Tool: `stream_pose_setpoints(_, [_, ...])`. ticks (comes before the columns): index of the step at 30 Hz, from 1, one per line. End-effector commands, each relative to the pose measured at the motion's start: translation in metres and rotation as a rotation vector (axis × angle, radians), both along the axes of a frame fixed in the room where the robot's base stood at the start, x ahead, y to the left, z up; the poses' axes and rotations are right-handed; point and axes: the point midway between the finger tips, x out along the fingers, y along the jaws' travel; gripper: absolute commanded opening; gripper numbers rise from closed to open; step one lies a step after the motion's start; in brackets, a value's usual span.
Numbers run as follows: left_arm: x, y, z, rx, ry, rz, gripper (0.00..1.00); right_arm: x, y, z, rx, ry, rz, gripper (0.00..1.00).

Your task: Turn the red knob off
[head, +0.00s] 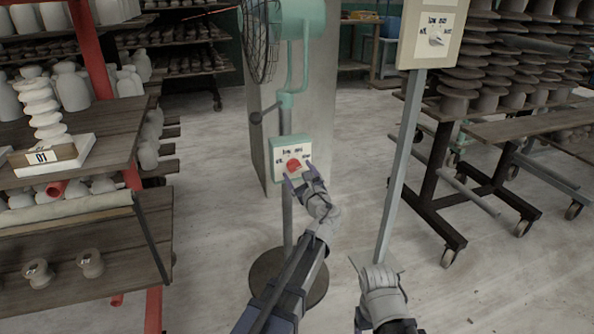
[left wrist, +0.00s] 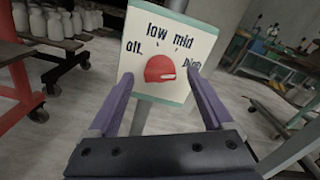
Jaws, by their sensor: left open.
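The red knob (head: 294,165) sits on a pale control panel with a green edge (head: 278,146) on the fan's stand. In the left wrist view the knob (left wrist: 160,69) has labels off, low, mid and high around it, and a white mark on its lower right part; its exact setting is unclear. My left gripper (head: 302,178) is open in front of the panel. In the left wrist view its fingertips stand on either side of the knob, with gaps visible. My right gripper (head: 377,268) is low, right of the stand; its jaws are not clear.
A second panel with a grey knob (head: 438,38) stands on a post (head: 400,165) to the right. The green fan (head: 300,20) is above. Shelves of pottery (head: 75,85) stand at left, wheeled racks (head: 490,130) at right. Floor between is open.

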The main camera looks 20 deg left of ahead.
Motion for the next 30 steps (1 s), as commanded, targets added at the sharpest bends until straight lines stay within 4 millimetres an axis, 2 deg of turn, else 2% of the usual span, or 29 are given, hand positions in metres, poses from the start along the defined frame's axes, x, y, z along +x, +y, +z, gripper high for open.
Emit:
stream_pose_setpoints(1, [0.0071, 0.0033, 0.0000, 0.000, 0.000, 0.001, 0.85, 0.0000, 0.0000, 0.0000, 0.000, 0.000, 0.000, 0.73])
stream_pose_setpoints(6, [0.0155, 0.0101, -0.0001, -0.001, 0.000, 0.001, 0.85, 0.0000, 0.0000, -0.0001, 0.000, 0.000, 0.000, 0.73])
stream_pose_setpoints(16, [0.0163, 0.0112, -0.0002, -0.001, -0.001, 0.000, 0.84, 0.0000, 0.0000, -0.0001, 0.000, 0.000, 0.000, 0.73])
stream_pose_setpoints(30, [0.0162, 0.0110, -0.0001, -0.001, -0.001, 0.000, 0.31, 0.0000, 0.0000, -0.0001, 0.000, 0.000, 0.000, 0.73])
